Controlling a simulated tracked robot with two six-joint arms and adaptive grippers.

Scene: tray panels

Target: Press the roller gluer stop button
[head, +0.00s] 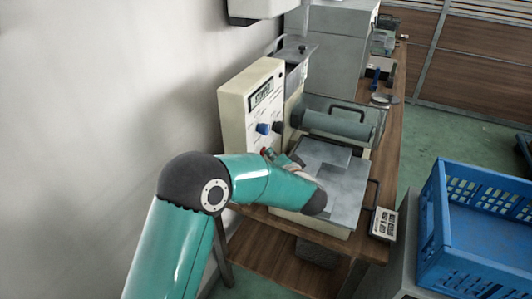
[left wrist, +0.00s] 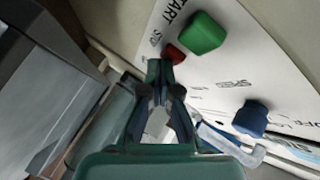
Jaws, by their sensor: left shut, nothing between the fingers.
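The roller gluer's beige control panel (head: 250,106) faces right in the head view, with a display and two knobs. In the left wrist view the red stop button (left wrist: 174,54) sits beside the green start button (left wrist: 203,33) on the white panel face. My left gripper (left wrist: 160,68) is shut and empty, its tips right at the red button's lower edge. I cannot tell whether they touch it. In the head view my left gripper (head: 276,157) is small and partly hidden by my wrist, at the panel's lower part. My right gripper is not in view.
A blue knob (left wrist: 250,119) sits on the panel at right in the left wrist view. The grey roller (head: 337,124) and metal plate (head: 345,190) lie right of the panel. A blue crate (head: 480,180) stands at the right. A wall closes off the left.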

